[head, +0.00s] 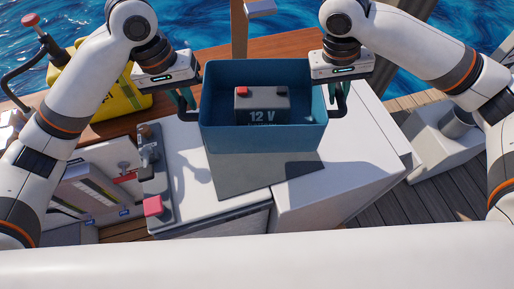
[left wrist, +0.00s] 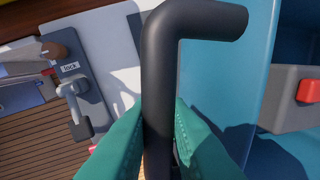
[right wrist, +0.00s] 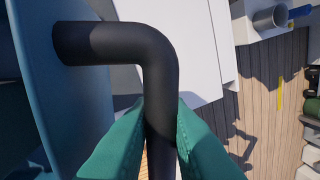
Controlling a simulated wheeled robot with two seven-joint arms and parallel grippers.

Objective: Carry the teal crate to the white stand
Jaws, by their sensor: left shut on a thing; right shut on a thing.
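The teal crate (head: 262,138) is held up between my two grippers, above a white surface with a dark grey mat (head: 262,182) below it. A grey 12 V battery (head: 262,105) with a red terminal cap sits inside the crate. My left gripper (head: 184,98) is shut on the crate's left black handle (left wrist: 160,80), which passes between its green fingers in the left wrist view. My right gripper (head: 337,98) is shut on the right black handle (right wrist: 158,75). The white top (head: 345,165) lies under and to the right of the crate; I cannot tell whether it is the stand.
A yellow case (head: 110,92) stands at the back left. A wooden post (head: 239,35) rises behind the crate. A grey box with a pipe (head: 445,135) stands on the deck at the right.

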